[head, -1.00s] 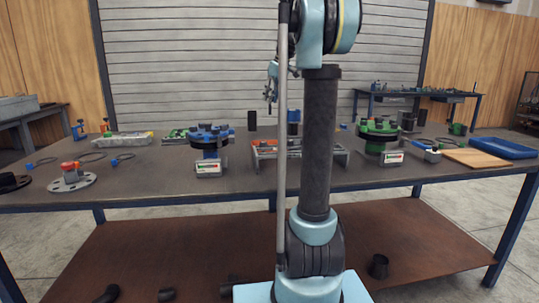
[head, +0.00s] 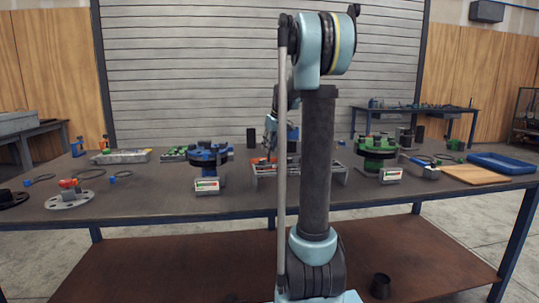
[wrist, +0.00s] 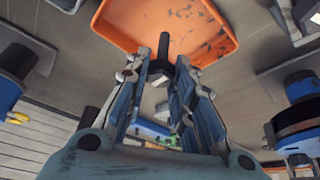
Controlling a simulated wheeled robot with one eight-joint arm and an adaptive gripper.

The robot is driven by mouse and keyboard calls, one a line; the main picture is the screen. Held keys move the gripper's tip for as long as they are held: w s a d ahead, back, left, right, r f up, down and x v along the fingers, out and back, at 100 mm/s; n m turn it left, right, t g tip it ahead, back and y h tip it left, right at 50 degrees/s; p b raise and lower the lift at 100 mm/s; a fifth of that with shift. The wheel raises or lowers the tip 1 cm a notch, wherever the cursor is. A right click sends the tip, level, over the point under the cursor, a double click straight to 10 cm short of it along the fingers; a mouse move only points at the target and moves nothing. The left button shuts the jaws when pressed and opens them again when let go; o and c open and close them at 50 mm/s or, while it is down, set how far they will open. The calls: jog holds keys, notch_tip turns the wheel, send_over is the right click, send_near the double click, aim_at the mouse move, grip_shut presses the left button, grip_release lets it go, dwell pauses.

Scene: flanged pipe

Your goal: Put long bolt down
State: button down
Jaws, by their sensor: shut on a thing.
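A dark long bolt (wrist: 163,46) sits between the fingertips of my gripper (wrist: 164,68) in the wrist view. The fingers are shut on it near its wider head, and its shaft points toward the orange tray (wrist: 205,42). The shaft overlaps the tray's near part in the picture; whether it touches the tray I cannot tell. In the head view my gripper (head: 270,132) is low over the table's middle, partly behind my own arm. The bolt cannot be made out there. The orange tray (head: 262,161) shows only in part.
A blue flanged piece (head: 209,156) stands left of the tray and a green one (head: 377,150) to its right. A red-topped flange (head: 70,197) lies at the table's left.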

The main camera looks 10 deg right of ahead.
jog(key=shift+f, duration=1.5)
jog(key=c, duration=1.4)
grip_release()
jog(key=shift+o, duration=0.2)
jog(key=v, duration=1.2)
jog(key=shift+s, duration=0.1)
